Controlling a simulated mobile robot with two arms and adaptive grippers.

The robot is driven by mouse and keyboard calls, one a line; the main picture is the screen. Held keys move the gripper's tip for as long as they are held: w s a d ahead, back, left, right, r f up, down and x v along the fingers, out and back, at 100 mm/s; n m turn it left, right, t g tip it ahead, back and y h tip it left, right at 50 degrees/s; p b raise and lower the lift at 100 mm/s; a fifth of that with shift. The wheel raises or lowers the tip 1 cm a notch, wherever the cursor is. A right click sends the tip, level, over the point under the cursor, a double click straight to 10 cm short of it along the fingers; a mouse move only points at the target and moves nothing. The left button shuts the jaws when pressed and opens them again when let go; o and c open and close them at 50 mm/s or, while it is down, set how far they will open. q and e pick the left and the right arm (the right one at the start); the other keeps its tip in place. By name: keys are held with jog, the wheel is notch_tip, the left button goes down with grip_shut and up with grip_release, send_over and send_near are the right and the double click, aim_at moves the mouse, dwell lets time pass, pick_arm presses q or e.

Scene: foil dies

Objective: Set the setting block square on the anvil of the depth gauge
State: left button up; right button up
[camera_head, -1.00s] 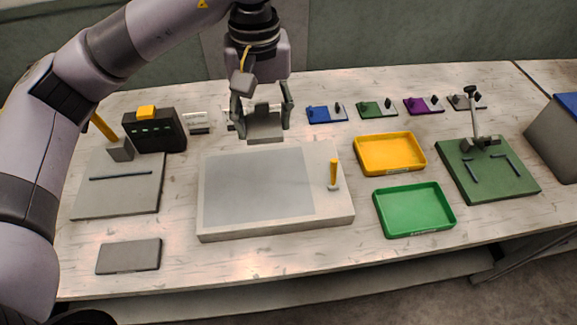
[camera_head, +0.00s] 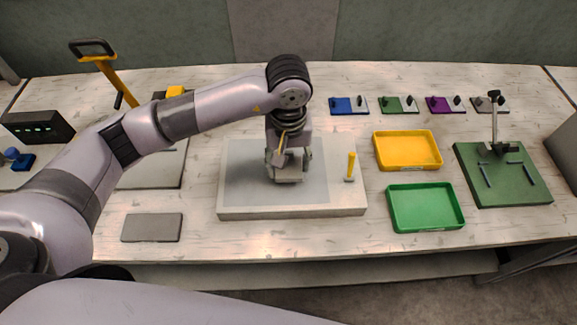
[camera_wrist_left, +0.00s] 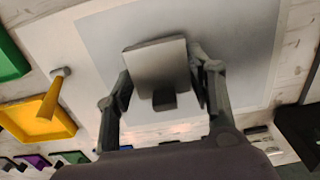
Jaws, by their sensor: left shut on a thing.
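My left gripper (camera_head: 288,162) is shut on a pale grey block (camera_head: 289,174), which looks like the setting block. In the left wrist view the block (camera_wrist_left: 158,68) has a flat, broad face and a darker tab between the fingers. It is over the grey area of the large pale slab (camera_head: 340,207); I cannot tell whether it touches. A green plate (camera_head: 520,192) with an upright post and arm (camera_head: 495,125) stands at the right. My right gripper is not in view.
A yellow peg (camera_head: 351,164) stands on the slab's right side. A yellow tray (camera_head: 408,164) and a green tray (camera_head: 427,228) lie to its right. Several small coloured holders line the back. A grey plate (camera_head: 152,228) lies front left. A black box (camera_head: 37,127) stands far left.

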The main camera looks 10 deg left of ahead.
aim_at(289, 166)
pick_arm(q)
notch_tip(289, 166, down, 3)
jog(key=shift+f+p, duration=0.1)
jog(key=shift+p, duration=0.25)
jog(key=shift+f+b, duration=0.25)
jog(key=shift+b, duration=0.1)
jog(key=o, duration=1.5)
jog(key=shift+r, duration=0.1)
